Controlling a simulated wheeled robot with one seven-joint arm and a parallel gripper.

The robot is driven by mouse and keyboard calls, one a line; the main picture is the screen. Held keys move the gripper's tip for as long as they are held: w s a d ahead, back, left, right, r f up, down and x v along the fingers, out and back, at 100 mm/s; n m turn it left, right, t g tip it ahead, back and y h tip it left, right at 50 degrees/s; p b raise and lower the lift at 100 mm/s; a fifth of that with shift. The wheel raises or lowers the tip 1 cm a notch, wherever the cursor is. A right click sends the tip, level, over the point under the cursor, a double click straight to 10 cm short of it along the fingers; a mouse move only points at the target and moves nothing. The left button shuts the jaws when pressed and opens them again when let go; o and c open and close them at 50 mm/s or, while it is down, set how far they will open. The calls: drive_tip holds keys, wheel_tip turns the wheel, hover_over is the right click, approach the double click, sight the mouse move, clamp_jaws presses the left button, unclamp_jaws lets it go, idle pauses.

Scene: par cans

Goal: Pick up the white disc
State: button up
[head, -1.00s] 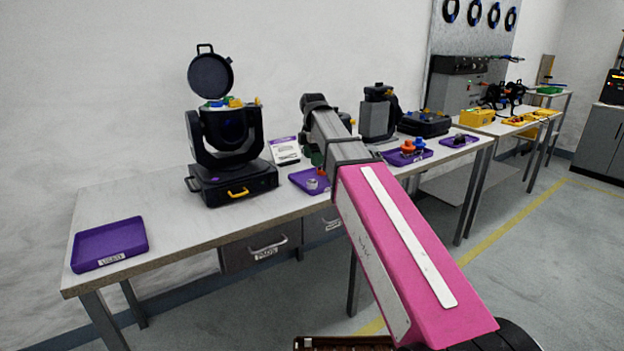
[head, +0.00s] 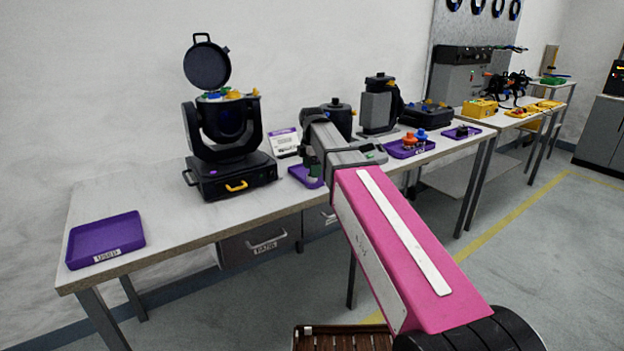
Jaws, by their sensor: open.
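I cannot make out a white disc for certain. A purple tray (head: 299,173) on the bench is partly covered by my pink and grey arm, so most of what lies in it is hidden. My arm reaches over the bench front, with its far end beside this tray. The gripper's fingers are hidden behind my own arm links. A small dark green shape (head: 313,163) shows beside the arm at the tray, too small to tell what it is.
A black moving-head lamp (head: 228,130) with its lid raised stands left of the tray. A purple tray marked USED (head: 105,238) lies at the bench's left end. Another purple tray (head: 400,153) holds orange and blue parts. The bench between lamp and USED tray is clear.

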drive_tip(key=shift+f, duration=1.45)
drive_tip(key=c, duration=1)
drive_tip(key=shift+r, duration=0.1)
drive_tip(key=shift+r, duration=0.4)
drive_tip(key=r, duration=0.3)
drive_tip(key=shift+s+a+r, duration=0.15)
drive_tip(key=shift+a+r, duration=0.05)
drive_tip(key=shift+r, duration=0.1)
drive_tip(key=s+a+r, duration=0.6)
drive_tip(key=a, duration=0.3)
drive_tip(key=shift+s+a+r, duration=0.2)
drive_tip(key=shift+r, duration=0.05)
